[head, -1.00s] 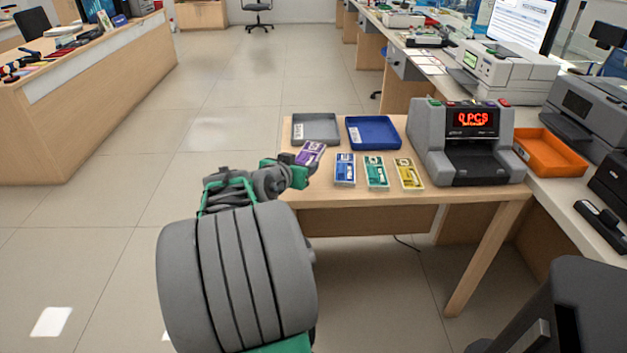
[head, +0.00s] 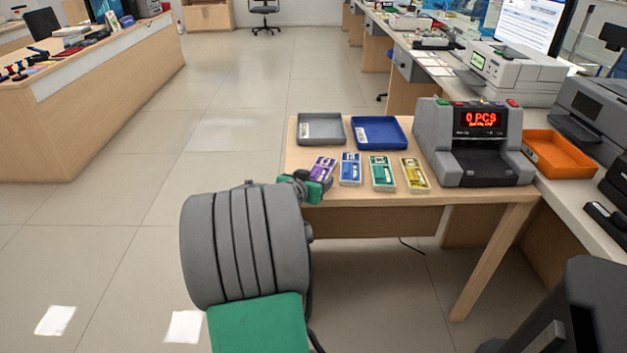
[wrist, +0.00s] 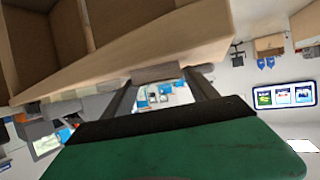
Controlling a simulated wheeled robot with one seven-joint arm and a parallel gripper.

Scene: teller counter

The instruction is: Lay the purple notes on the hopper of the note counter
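The purple notes (head: 322,168) are a small banded bundle at the table's front left, tilted in line with my gripper. My gripper (head: 316,180) reaches them from the near side. In the wrist view the two fingers stand apart, with the dim end of the bundle (wrist: 158,73) between their tips; they appear shut on it. I cannot tell whether the bundle touches the table. The note counter (head: 474,140) stands at the table's right end, its red display reading 0 PCS. Its hopper is hard to make out from here.
Blue notes (head: 350,170), green notes (head: 382,174) and yellow notes (head: 415,175) lie in a row between the purple notes and the counter. A grey tray (head: 321,130) and a blue tray (head: 379,133) sit behind. An orange tray (head: 560,154) is right of the counter.

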